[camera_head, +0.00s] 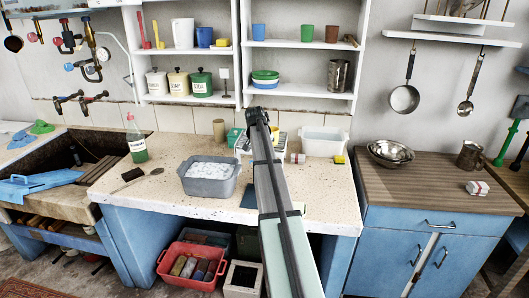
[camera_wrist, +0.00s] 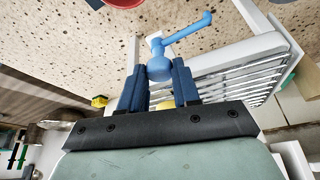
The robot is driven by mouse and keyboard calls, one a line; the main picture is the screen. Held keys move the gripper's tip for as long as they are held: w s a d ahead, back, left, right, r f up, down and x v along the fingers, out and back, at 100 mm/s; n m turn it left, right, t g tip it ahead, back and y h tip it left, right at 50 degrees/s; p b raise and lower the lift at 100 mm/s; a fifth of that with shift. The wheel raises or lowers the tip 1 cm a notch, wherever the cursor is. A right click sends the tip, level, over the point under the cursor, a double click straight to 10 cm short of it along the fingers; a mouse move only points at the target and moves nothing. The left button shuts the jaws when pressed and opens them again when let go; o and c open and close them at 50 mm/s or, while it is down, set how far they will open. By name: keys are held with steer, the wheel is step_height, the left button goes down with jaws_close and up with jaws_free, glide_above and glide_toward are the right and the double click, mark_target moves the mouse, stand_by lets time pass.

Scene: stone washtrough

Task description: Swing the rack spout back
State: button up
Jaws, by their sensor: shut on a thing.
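The rack spout is a blue piece in the wrist view, with a round ball end (camera_wrist: 160,69) and a thin arm reaching up and right to a small upright tip. The slatted white rack (camera_wrist: 235,68) lies right beside it. My gripper (camera_wrist: 159,72) has its two dark blue fingers shut on the ball end, one on each side. The spout arm sticks out beyond the fingertips. In the head view my arm covers the middle of the worktop, and the spout and my fingers cannot be made out there.
A grey basin of suds (camera_head: 208,178) stands on the speckled worktop (camera_head: 180,212) left of my arm. A white tub (camera_head: 322,141) and a yellow sponge (camera_head: 340,160) are to the right. A green bottle (camera_head: 136,142) stands farther left. Shelves (camera_head: 300,95) rise behind. The front worktop is mostly clear.

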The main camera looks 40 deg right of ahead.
steer(key=shift+m, duration=0.6)
steer(key=o, duration=1)
steer(key=v, duration=1.3)
steer(key=shift+w+a+r, duration=0.2)
steer(key=shift+a+r, duration=0.05)
steer(key=shift+r, duration=0.15)
